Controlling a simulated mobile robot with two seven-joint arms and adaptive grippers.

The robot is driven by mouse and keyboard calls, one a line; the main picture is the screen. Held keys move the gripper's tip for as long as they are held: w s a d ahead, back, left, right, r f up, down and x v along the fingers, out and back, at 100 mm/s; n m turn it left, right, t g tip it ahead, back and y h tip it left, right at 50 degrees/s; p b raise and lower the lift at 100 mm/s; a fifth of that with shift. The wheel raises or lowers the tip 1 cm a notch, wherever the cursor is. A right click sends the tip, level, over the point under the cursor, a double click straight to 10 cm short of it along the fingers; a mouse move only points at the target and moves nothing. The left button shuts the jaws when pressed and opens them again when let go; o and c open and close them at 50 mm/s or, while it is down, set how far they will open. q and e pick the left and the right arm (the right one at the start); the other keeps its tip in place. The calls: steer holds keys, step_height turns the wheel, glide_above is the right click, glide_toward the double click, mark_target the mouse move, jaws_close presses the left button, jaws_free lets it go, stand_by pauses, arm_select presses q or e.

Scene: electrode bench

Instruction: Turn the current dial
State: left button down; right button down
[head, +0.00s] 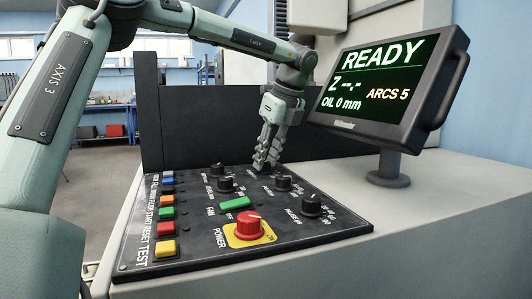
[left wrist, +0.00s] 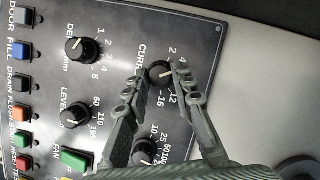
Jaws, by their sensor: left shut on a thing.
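The current dial (left wrist: 159,73) is a round black knob with a white pointer line, on a dark control panel (head: 340,226). In the left wrist view its number scale curves around it, partly covered by my fingers. My left gripper (left wrist: 160,80) is shut on this dial, with one finger on each side. In the head view my left gripper (head: 265,161) points down at the far part of the panel and hides the dial. My right gripper is not in view.
Other black knobs (head: 283,182) (head: 312,205) stand close by. A red power knob (head: 248,225) on a yellow plate, a green fan switch (head: 236,203) and a column of coloured buttons (head: 166,227) are nearer. A monitor (head: 392,88) reading READY stands at right.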

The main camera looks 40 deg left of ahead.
arm_select(q)
steer(key=shift+w+n+g+p, duration=0.1)
steer(key=shift+n+g+p, duration=0.55)
steer(key=shift+n, duration=0.75)
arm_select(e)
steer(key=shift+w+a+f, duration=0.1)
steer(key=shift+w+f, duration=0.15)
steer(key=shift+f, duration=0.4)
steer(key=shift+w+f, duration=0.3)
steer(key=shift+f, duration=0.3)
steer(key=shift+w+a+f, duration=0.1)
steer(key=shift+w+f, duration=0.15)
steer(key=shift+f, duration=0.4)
arm_select(q)
steer(key=c, duration=1.3)
jaws_free()
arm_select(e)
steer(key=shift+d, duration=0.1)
arm_select(q)
steer(key=v, duration=1.2)
steer(key=shift+a, duration=0.1)
